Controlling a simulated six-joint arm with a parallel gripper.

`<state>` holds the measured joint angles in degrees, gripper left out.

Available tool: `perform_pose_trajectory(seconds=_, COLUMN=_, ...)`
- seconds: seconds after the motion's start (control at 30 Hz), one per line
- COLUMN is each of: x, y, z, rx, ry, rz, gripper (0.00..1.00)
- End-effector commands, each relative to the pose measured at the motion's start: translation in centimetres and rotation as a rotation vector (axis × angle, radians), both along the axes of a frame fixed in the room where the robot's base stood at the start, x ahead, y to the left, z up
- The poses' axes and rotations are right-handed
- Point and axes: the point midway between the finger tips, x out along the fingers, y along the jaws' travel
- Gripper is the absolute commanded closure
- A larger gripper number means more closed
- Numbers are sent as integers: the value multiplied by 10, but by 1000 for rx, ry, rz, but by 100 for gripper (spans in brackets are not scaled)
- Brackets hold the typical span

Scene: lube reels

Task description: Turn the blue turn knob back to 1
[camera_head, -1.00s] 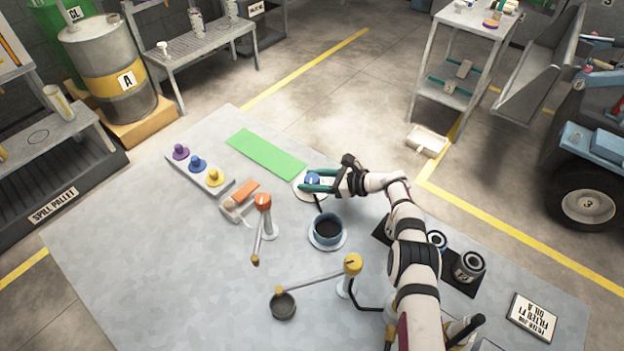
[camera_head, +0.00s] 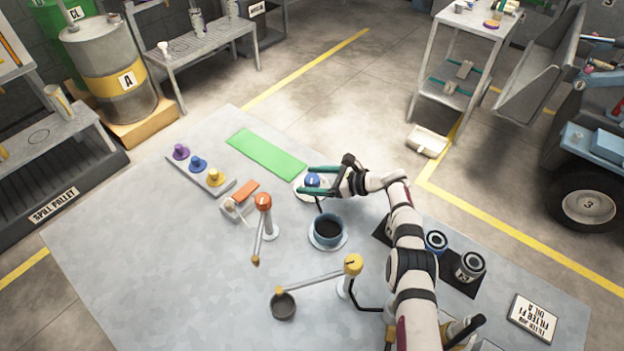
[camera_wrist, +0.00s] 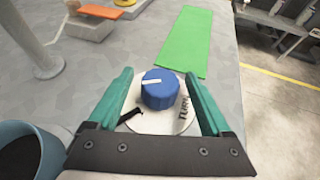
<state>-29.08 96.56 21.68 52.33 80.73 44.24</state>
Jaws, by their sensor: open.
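The blue turn knob (camera_head: 312,180) sits on a round white dial plate (camera_wrist: 148,120) on the grey table. In the wrist view the blue knob (camera_wrist: 160,88) carries a white pointer line that points to the left. Dark lettering shows on the plate at the right, and a black mark lies at its lower left. My gripper (camera_head: 312,182) is open, with its teal fingers on either side of the knob; in the wrist view a gap shows between the knob and each finger (camera_wrist: 160,95). The numbers on the dial are not readable.
A blue cup of dark liquid (camera_head: 327,229) stands close in front of the dial. A green mat (camera_head: 266,154) lies behind it. An orange-topped post (camera_head: 264,203) and a yellow-topped post with a swing arm (camera_head: 352,265) stand nearby. Blue, purple and yellow knobs (camera_head: 197,164) sit on a strip at left.

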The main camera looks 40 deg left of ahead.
Motion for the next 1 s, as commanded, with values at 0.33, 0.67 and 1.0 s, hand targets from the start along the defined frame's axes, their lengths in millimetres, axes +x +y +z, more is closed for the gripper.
perform_pose_trajectory(seconds=0.33, x=11, y=-35, z=16, rx=0, ry=1, rz=-5, gripper=17)
perform_pose_trajectory(seconds=0.67, x=34, y=-120, z=52, rx=1, ry=0, rz=-3, gripper=17)
perform_pose_trajectory(seconds=1.0, x=39, y=-141, z=60, rx=0, ry=0, rz=0, gripper=17)
